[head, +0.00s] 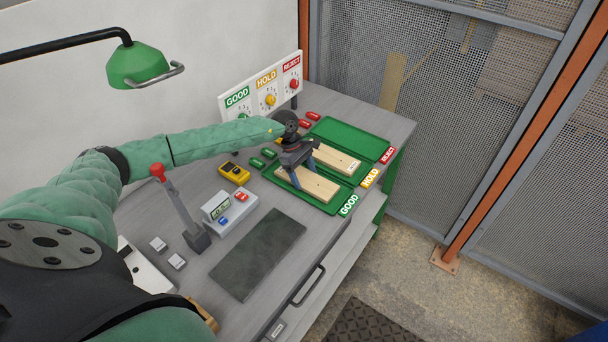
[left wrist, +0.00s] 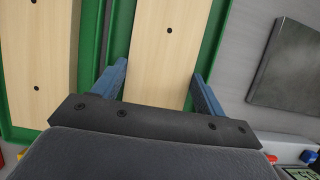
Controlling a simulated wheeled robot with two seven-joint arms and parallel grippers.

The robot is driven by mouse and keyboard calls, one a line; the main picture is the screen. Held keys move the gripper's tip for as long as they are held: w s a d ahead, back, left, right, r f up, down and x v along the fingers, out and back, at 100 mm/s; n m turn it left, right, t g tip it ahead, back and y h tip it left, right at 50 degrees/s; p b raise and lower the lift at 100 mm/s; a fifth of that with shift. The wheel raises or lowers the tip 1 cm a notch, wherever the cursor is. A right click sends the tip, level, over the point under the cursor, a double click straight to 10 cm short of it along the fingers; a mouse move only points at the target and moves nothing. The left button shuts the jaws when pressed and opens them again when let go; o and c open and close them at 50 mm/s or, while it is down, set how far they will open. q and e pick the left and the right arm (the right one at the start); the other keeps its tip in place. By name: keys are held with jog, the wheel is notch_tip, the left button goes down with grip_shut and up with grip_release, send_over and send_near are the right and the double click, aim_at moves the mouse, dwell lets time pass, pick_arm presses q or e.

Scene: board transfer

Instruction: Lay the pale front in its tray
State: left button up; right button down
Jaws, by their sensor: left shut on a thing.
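My left gripper (head: 305,177) is shut on a pale wooden board (head: 318,187) with small dark holes. This board is within the outline of the green tray by the GOOD label (head: 348,205); I cannot tell whether it rests on the tray floor. In the left wrist view the board (left wrist: 165,50) runs between the two blue fingers (left wrist: 160,80), with green tray edges (left wrist: 120,42) on either side. A second pale board (head: 342,160) lies in the tray by the HOLD label (head: 370,178). My right gripper is not in view.
The green tray (head: 350,135) by the REJECT label looks empty. A dark plate (head: 258,254), a grey device with a display (head: 229,212), a lever with a red knob (head: 180,205) and a yellow meter (head: 235,173) stand nearer. A sign panel (head: 263,87) stands behind.

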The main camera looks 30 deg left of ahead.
pick_arm(q)
jog(key=shift+f, duration=0.1)
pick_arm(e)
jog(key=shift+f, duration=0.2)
pick_arm(q)
jog(key=o, duration=1.3)
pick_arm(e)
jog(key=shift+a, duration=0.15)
pick_arm(q)
jog(key=shift+a+r+b, duration=0.25)
jog(key=shift+r+b, duration=0.05)
jog(key=shift+b, duration=0.4)
jog(key=b+v, duration=0.3)
jog(key=v, duration=0.3)
jog(key=shift+a+r, duration=0.15)
jog(key=shift+r, duration=0.35)
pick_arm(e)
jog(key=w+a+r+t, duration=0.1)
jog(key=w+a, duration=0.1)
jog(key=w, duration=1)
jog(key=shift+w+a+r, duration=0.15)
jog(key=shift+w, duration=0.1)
